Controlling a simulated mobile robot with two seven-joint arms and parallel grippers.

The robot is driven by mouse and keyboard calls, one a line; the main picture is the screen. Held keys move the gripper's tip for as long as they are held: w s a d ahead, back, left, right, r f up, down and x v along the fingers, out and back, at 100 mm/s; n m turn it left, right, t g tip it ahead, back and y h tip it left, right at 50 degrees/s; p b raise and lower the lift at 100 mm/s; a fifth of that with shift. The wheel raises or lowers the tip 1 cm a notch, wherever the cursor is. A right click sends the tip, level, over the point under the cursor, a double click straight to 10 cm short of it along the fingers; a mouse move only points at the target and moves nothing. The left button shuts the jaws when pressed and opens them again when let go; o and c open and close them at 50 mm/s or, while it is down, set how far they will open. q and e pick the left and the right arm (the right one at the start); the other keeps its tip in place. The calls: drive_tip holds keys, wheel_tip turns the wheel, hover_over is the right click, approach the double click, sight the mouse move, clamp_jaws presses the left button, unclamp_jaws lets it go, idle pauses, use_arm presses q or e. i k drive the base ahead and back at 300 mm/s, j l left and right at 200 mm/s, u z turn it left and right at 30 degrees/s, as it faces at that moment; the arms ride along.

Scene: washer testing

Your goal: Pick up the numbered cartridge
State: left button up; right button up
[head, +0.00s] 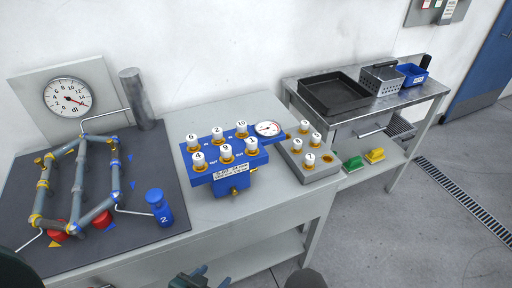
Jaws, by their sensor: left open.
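White numbered cartridges with orange bases stand upright in a blue block (233,181) on the bench. The back row reads 6 (192,142), 2 (217,134) and 10 (241,130); the front row reads 4 (199,160), 9 (226,152) and 1 (251,143). Several more stand in a grey tray (322,172) to the right, one marked 7 (309,160). My left gripper (191,276) shows partly at the bottom edge, open, below and apart from the cartridges. My right gripper cannot be made out.
A blue cylinder marked 2 (159,208) stands near a pipe frame (76,188) on a dark mat (165,181). A wall gauge (68,97) and a grey cylinder (137,98) are behind. A side table holds a black tray (334,94). Bare bench lies before the blue block.

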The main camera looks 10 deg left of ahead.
sight(252, 149)
drive_tip(key=j+z, duration=0.4)
drive_tip(key=k+j+z, duration=0.2)
drive_tip(key=z, duration=0.15)
drive_tip(key=k+j+z, duration=0.15)
drive_tip(key=j+z, duration=0.25)
